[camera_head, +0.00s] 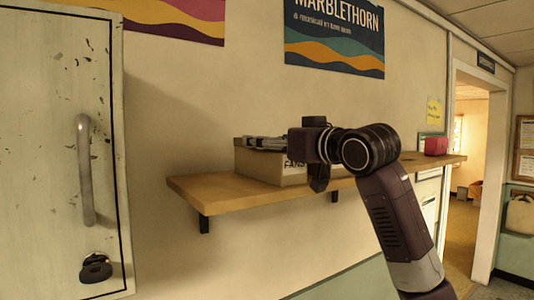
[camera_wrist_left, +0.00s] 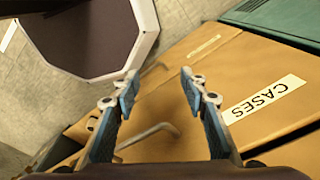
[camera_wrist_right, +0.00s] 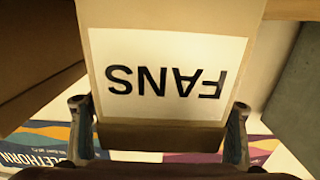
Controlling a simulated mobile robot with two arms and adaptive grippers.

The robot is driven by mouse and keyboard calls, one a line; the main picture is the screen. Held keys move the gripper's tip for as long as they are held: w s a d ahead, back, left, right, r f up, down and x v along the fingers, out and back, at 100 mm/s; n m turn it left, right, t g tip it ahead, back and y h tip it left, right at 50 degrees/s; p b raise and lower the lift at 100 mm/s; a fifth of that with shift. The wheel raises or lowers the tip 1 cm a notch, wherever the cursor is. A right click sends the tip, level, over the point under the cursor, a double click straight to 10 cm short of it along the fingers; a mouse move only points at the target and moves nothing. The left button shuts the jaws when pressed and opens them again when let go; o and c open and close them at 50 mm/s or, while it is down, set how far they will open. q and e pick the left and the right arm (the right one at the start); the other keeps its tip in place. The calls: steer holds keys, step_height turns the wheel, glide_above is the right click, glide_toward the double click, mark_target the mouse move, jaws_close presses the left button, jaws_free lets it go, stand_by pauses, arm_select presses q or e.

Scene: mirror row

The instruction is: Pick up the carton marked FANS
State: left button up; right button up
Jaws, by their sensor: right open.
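The carton marked FANS (camera_head: 268,165) sits on a wooden wall shelf in the head view, its label partly hidden by my right gripper (camera_head: 285,147). In the right wrist view, the carton's white FANS label (camera_wrist_right: 162,78) is large, close and upside down. My right gripper (camera_wrist_right: 158,130) is open, with one finger towards each side of the carton's face; I cannot tell whether they touch it. My left gripper (camera_wrist_left: 162,85) is open and empty in the left wrist view, and is not in the head view.
The wooden shelf (camera_head: 225,191) runs along the wall, with a red object (camera_head: 436,146) at its far end. A worn white door (camera_head: 45,160) with a handle stands at left; a doorway opens at right. A brown box marked CASES (camera_wrist_left: 230,75) is near my left gripper.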

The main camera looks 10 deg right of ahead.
steer(key=c, duration=1.3)
steer(key=shift+c, duration=0.8)
steer(key=shift+r, duration=0.1)
